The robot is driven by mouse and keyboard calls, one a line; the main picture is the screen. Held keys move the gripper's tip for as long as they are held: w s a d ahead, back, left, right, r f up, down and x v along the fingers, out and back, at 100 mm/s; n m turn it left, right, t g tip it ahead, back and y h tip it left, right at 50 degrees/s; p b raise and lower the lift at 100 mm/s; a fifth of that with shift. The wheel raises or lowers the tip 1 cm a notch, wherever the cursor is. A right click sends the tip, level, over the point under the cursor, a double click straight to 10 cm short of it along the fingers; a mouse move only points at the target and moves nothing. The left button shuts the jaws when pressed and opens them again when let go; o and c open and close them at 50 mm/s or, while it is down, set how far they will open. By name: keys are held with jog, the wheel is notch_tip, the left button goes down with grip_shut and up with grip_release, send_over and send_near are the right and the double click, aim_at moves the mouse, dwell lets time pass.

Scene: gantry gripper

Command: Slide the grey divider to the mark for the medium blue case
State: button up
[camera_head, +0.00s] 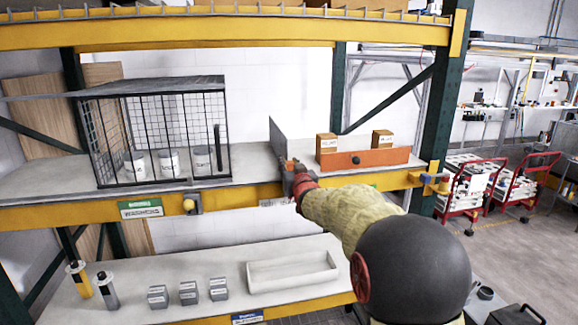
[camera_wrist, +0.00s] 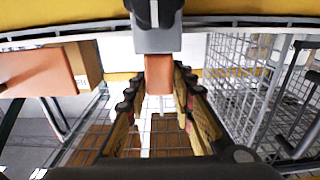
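The grey divider (camera_head: 279,138) stands upright on the upper shelf, between the wire cage and the orange panel. My gripper (camera_head: 291,168) is at its front end, at the shelf's front edge. In the wrist view, my gripper (camera_wrist: 160,85) has its two fingers apart. An orange-brown block (camera_wrist: 158,76) on a grey bracket (camera_wrist: 158,41) is between or just beyond the fingertips. I see no clear contact on it. The mark for the medium blue case cannot be made out, and no medium blue case shows. My arm and gripper cover part of the shelf's front edge.
A wire cage (camera_head: 108,122) with white tubs stands left of the divider. An orange panel (camera_head: 382,157) with small cardboard boxes (camera_head: 327,143) is to its right. The lower shelf holds a white tray (camera_head: 291,281) and several grey boxes (camera_head: 188,293). Coloured blocks (camera_head: 443,187) sit by the right post.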

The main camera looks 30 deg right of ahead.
jog(key=o, duration=0.4)
jog(key=shift+c, duration=0.2)
jog(key=v, duration=1.2)
jog(key=s+a+f+g, duration=0.1)
jog(key=s+f+g, duration=0.3)
jog(key=f, duration=0.4)
jog(key=s+f+g, duration=0.3)
jog(key=s+f, duration=0.1)
jog(key=f, duration=0.5)
jog(key=s+a+f+n+g+y+b, duration=0.1)
jog(key=s+a+f+b, duration=0.5)
jog(key=s, duration=0.4)
jog(key=s+a+f+n+g+y+b, duration=0.1)
jog(key=s+a+f+g+y+b, duration=0.1)
jog(key=s+a+f+b, duration=0.4)
jog(key=s+a+f+n+g+y+b, duration=0.1)
jog(key=s+a+f+y+b, duration=0.1)
jog(key=s+a+f+b, duration=0.5)
jog(key=s+a, duration=0.3)
jog(key=s, duration=0.3)
jog(key=shift+s+g, duration=0.35)
jog(key=shift+g, duration=0.05)
